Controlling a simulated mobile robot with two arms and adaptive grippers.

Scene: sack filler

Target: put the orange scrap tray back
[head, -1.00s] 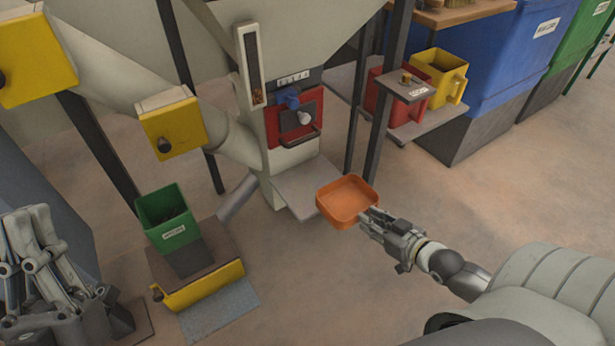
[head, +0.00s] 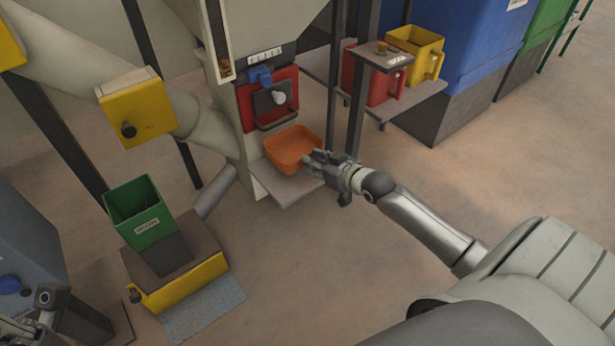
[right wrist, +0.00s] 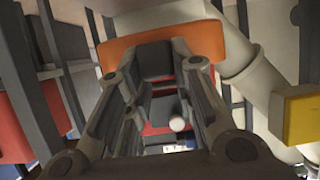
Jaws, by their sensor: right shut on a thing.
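The orange scrap tray (head: 292,150) is upright and looks empty. It is over the grey ledge (head: 285,187) below the red panel of the filler; I cannot tell whether it rests on the ledge or hangs just above it. My right gripper (head: 314,161) is shut on the tray's near right edge. In the right wrist view the tray (right wrist: 205,45) spans the top beyond the fingers (right wrist: 155,62). My left gripper (head: 38,318) shows only partly in the lower left corner, its fingertips cut off or unclear.
The red panel (head: 252,112) with knobs and a handle is just behind the tray. Dark posts (head: 360,95) stand close right of it. A shelf (head: 415,104) holds red (head: 360,78) and yellow (head: 415,45) scoops. A green bin (head: 140,215) stands at left. Floor in front is clear.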

